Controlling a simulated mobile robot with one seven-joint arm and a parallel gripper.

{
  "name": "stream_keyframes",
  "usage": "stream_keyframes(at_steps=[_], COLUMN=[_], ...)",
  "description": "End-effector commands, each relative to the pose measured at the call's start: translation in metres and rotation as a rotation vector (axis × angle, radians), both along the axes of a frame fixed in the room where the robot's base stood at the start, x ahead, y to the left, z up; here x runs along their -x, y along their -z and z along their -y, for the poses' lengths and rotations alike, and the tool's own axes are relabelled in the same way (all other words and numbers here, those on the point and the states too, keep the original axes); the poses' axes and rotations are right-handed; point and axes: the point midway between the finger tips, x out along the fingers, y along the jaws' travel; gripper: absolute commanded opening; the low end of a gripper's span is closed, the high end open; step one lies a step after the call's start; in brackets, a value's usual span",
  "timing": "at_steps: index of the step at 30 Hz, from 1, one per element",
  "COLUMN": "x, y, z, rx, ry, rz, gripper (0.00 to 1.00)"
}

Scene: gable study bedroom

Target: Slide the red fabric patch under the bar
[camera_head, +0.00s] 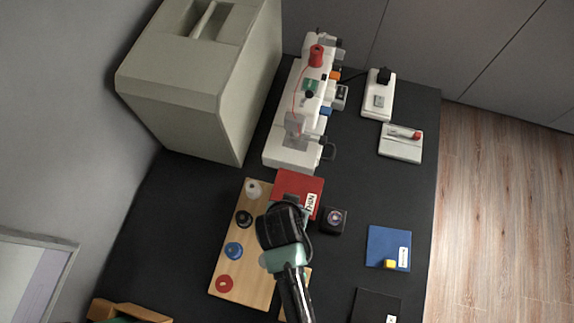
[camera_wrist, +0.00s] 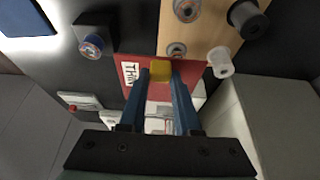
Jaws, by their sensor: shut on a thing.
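The red fabric patch (camera_head: 293,181) with a white label lies just in front of the near end of the white sewing machine (camera_head: 283,152). My gripper (camera_head: 289,200) is over the patch and hides part of it. In the wrist view the patch (camera_wrist: 133,62) shows around the fingers. My gripper (camera_wrist: 160,77) is shut on a small yellow block (camera_wrist: 161,66), which appears to be the patch's tab. A clear plate stands at the machine's near part. I cannot clearly make out the bar.
A wooden board (camera_head: 259,205) with several spools lies left of my gripper. A small black box (camera_head: 333,221) stands close on the right. A blue patch (camera_head: 383,243) with a yellow block lies further right. A large beige case (camera_head: 190,85) stands left of the machine.

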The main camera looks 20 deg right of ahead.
Motion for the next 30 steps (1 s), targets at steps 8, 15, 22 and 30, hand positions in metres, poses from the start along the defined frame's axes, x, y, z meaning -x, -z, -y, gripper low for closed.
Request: stream_keyframes(at_steps=[8,15,22,30], x=[-0.013,-0.024,-0.037,-0.053], y=[0.014,0.024,0.023,0.024], z=[0.008,0.015,0.024,0.035], rx=[0.000,-0.001,0.000,0.000], ry=[-0.002,-0.004,-0.003,-0.003], rz=[0.001,0.000,0.001,0.001], gripper=[0.00,0.00,0.00,0.00])
